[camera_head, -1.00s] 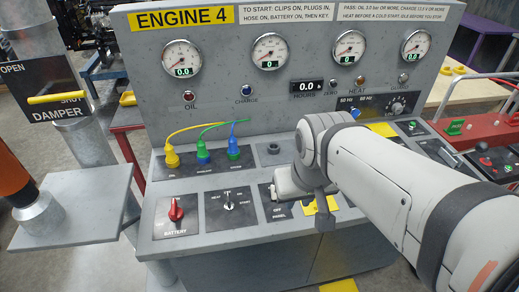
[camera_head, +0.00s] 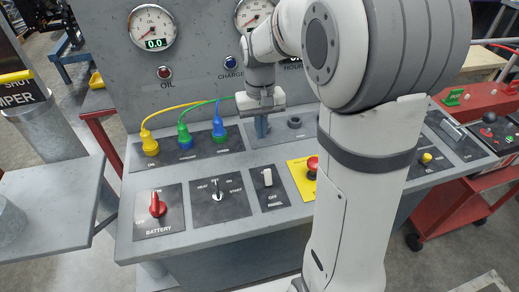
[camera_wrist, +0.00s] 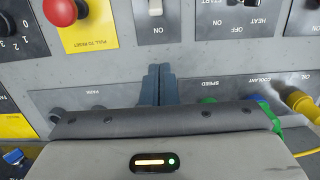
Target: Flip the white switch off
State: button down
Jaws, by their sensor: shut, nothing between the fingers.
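The white switch (camera_head: 267,178) is a small rocker or lever on a black plate in the lower row of the console. OFF is printed on its near side, above PANEL. In the wrist view the white switch (camera_wrist: 155,7) is cut by the top edge, with ON printed on its far side. I cannot tell for certain which way it is tipped. My gripper (camera_head: 262,130) points down over the back of the console, behind the switch and apart from it. Its blue-grey fingers (camera_wrist: 158,72) are shut together and empty.
A red mushroom button (camera_head: 312,166) on yellow stands right of the switch. The key switch (camera_head: 217,194) and red battery knob (camera_head: 157,205) are to its left. Yellow, green and blue plugs with cables stand left of my gripper. Gauges are on the upright panel.

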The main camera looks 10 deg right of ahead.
aim_at(262, 168)
jog(key=shift+w+f, duration=0.25)
jog(key=shift+w, duration=0.2)
jog(key=shift+s, duration=0.1)
jog(key=f, duration=0.7)
jog(key=s+f, duration=0.1)
jog(key=f, duration=0.2)
jog(key=shift+s+f, duration=0.1)
jog(key=shift+f, duration=0.05)
jog(key=shift+s+r+p, duration=0.4)
jog(key=shift+s+r, duration=0.15)
jog(key=shift+s, duration=0.3)
jog(key=shift+s+r+p, duration=0.35)
jog(key=shift+s+r, duration=0.15)
jog(key=shift+s, duration=0.35)
